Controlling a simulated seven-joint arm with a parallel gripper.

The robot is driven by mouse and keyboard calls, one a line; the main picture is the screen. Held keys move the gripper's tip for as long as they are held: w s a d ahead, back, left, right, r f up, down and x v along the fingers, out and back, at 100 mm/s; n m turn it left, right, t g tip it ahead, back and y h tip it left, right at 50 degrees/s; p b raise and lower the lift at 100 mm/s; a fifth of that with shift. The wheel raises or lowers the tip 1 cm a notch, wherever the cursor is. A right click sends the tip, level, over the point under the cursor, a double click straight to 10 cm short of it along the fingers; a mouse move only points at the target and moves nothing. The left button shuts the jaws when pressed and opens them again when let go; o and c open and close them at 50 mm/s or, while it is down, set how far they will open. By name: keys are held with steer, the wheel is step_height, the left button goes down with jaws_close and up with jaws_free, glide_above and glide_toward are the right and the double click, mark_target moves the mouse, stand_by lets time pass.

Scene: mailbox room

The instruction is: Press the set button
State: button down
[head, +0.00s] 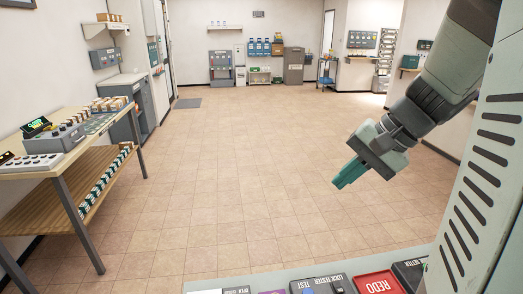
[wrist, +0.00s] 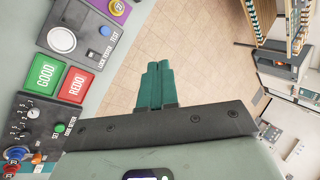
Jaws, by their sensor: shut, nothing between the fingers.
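My gripper (head: 348,178) is shut and empty, held in the air beyond the far edge of the console in the head view. In the wrist view its two teal fingers (wrist: 159,85) lie together. A dark setter box (wrist: 28,125) with dials and small coloured buttons lies at the lower left of the wrist view. The fingers are well apart from this box. In the head view the box (head: 409,271) is partly cut off behind my body.
The console (head: 280,280) also holds a red REDO plate (head: 378,284), a green GOOD plate (wrist: 47,72) and a lock tester (head: 323,286). A wooden shelf table (head: 60,165) with devices stands at the left. The tiled floor between is clear.

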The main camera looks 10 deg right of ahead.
steer(key=w+d+f+m+t+h, duration=0.15)
steer(key=d+f+m, duration=0.3)
steer(key=d, duration=0.45)
steer(key=w+d+f+m+t, duration=0.2)
steer(key=w+d+f+m, duration=0.15)
steer(key=d+f, duration=0.4)
steer(key=s+d+f+m+t+h, duration=0.1)
steer(key=s+d+f+m, duration=0.2)
steer(key=d, duration=0.5)
steer(key=s+d+f+m+t+h, duration=0.1)
steer(key=s+d+f+m, duration=0.2)
steer(key=d+f+m, duration=0.2)
steer(key=d+f, duration=0.2)
steer(key=d, duration=0.2)
steer(key=shift+d+f+m, duration=0.25)
steer(key=shift+f+m, duration=0.1)
steer(key=shift+m, duration=0.05)
steer(key=shift+h, duration=0.25)
steer(key=shift+f, duration=4.35)
steer(key=shift+f, duration=0.15)
steer(key=shift+f, duration=0.3)
